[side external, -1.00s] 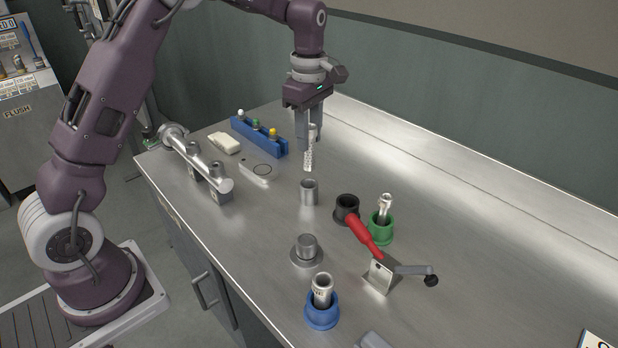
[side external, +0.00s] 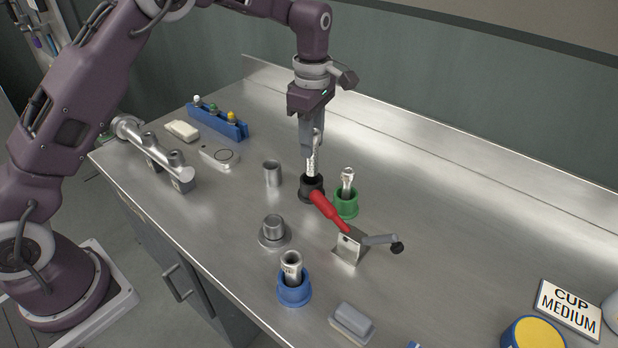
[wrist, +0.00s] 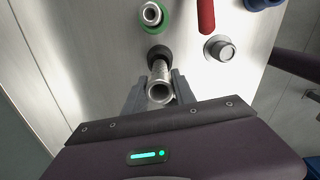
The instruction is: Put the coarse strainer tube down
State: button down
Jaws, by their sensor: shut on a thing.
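My gripper (side external: 312,147) is shut on a perforated metal strainer tube (side external: 312,162), held upright. The tube's lower end is at the mouth of the black cup (side external: 308,193); I cannot tell how far inside it reaches. In the wrist view the tube (wrist: 160,88) is between my fingers, with the black cup (wrist: 158,53) just beyond it. A green cup (side external: 347,207) beside the black one holds another metal tube (side external: 347,180). A blue cup (side external: 294,293) at the front holds a third tube (side external: 291,262).
An open metal cylinder (side external: 272,173) stands to the left, and a round metal base (side external: 273,232) in front. A "CUP MEDIUM" sign (side external: 569,309) is at right.

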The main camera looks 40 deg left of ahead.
aim_at(312, 165)
notch_tip(312, 165, down, 6)
jog(key=shift+f, duration=0.25)
jog(key=shift+f, duration=0.1)
jog(key=c, duration=1)
grip_release()
jog(key=shift+c, duration=0.2)
